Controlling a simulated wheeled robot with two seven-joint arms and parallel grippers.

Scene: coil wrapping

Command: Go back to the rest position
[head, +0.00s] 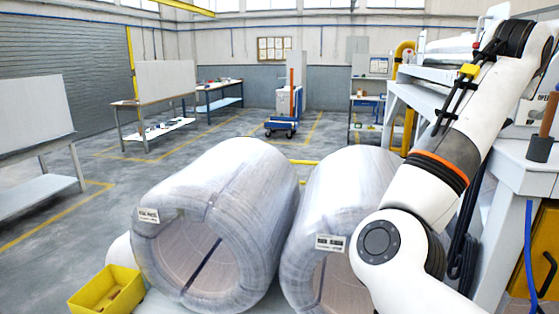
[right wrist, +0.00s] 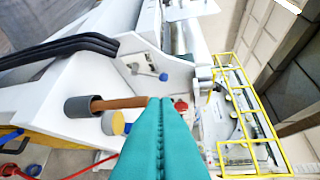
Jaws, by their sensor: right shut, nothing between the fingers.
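My right gripper (right wrist: 160,103) shows in the right wrist view as two teal fingers pressed together, with nothing between them. In the head view my right arm rises on the right side, bent at the elbow and reaching up beside the white machine (head: 510,150). The gripper itself is not clear there. My left gripper is in neither view. Two wrapped coils stand in front of me, the left coil (head: 240,185) and the right coil (head: 312,225), each with a small label. My right arm covers part of the right coil.
A yellow bin (head: 107,291) sits at the lower left. A brown rod stands in a grey holder (head: 540,149) at the machine's edge; the rod (right wrist: 120,104) appears close beside the fingers in the wrist view. Tables (head: 36,200) line the left. The middle floor (head: 235,130) is free.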

